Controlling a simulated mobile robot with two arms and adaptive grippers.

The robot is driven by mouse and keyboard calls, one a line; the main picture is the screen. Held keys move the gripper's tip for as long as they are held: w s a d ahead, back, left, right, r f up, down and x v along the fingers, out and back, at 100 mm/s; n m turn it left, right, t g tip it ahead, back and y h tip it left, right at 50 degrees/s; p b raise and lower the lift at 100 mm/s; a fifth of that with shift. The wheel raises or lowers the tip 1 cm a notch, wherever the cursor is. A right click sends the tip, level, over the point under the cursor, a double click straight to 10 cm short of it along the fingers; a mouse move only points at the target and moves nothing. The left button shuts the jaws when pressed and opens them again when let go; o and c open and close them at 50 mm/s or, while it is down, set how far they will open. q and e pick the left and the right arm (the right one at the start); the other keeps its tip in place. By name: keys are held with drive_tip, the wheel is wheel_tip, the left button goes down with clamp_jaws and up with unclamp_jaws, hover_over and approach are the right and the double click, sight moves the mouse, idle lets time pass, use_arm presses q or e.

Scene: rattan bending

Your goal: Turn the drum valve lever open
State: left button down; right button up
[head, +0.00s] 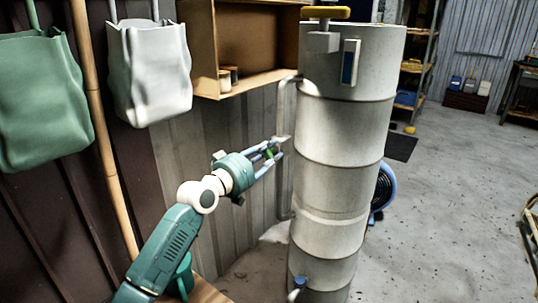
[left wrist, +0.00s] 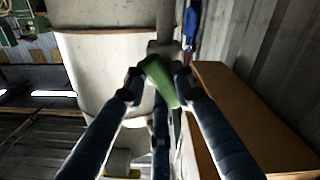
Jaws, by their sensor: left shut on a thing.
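A tall grey drum (head: 343,130) stands upright in the middle of the head view, with a pipe (head: 285,110) along its left side. My left gripper (head: 275,150) is beside this pipe at about the drum's mid-height. Its fingers are shut on a green lever (head: 268,154). In the left wrist view, the green lever (left wrist: 163,86) lies tilted between the dark fingers, its upper end by a grey fitting (left wrist: 163,48) at the drum's side. The fingers partly hide the lever. My right gripper is not in view.
An open wooden box shelf (head: 243,50) is on the wall above my left gripper. White (head: 150,72) and green (head: 42,100) bags hang at the left, with a bamboo pole (head: 100,130) between them. A yellow handle (head: 326,11) tops the drum. Floor right of the drum is mostly clear.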

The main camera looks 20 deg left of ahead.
use_arm(q)
drive_tip(key=m, duration=0.2)
drive_tip(key=shift+f+m, duration=0.2)
drive_tip(key=shift+m, duration=2)
drive_tip(key=shift+f, duration=0.1)
drive_tip(key=c, duration=1.4)
unclamp_jaws()
drive_tip(key=shift+s, duration=0.1)
drive_tip(key=v, duration=1.2)
